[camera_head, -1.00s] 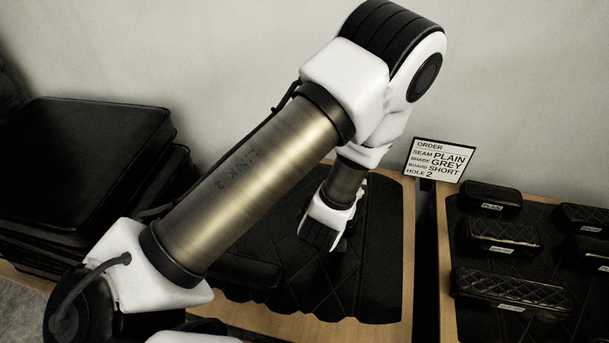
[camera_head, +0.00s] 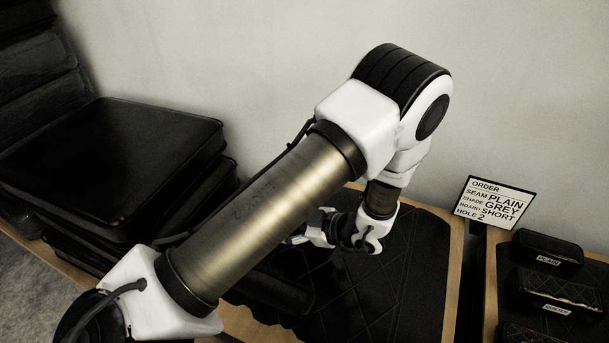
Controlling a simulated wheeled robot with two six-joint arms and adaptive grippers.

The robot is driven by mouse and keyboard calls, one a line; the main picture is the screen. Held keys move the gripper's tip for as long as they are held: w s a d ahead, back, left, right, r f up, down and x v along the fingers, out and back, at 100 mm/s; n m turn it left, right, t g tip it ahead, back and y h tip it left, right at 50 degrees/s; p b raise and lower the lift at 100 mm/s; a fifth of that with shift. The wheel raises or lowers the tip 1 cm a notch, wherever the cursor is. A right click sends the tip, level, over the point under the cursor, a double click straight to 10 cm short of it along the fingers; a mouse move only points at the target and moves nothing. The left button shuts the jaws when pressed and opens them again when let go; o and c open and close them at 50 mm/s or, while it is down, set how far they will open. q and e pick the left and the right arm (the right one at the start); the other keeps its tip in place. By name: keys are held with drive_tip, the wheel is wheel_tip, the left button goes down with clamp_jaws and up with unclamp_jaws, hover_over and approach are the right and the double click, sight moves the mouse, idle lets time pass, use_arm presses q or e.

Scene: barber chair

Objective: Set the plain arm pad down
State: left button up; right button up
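A smooth black pad (camera_head: 548,249) with a "PLAIN" label lies at the right on a dark surface, well apart from my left arm. My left gripper (camera_head: 312,234) is low behind my own forearm, over the far left part of a black quilted panel (camera_head: 405,262). Its fingers are small, dark and partly hidden, so I cannot tell whether they hold anything. A smooth, dark, rounded pad-like shape (camera_head: 278,291) lies at the panel's near left, partly behind my forearm. My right gripper is out of view.
An order card (camera_head: 495,203) reads seam plain, shade grey, board short, hole 2. Quilted pads (camera_head: 556,291) lie at the right. Black cushions (camera_head: 110,165) are stacked at the left. A gap separates the two wooden surfaces. My forearm crosses the middle.

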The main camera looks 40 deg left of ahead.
use_arm(q)
wheel_tip(320, 180, down, 5)
drive_tip(key=shift+r, duration=0.1)
drive_tip(key=o, duration=1.5)
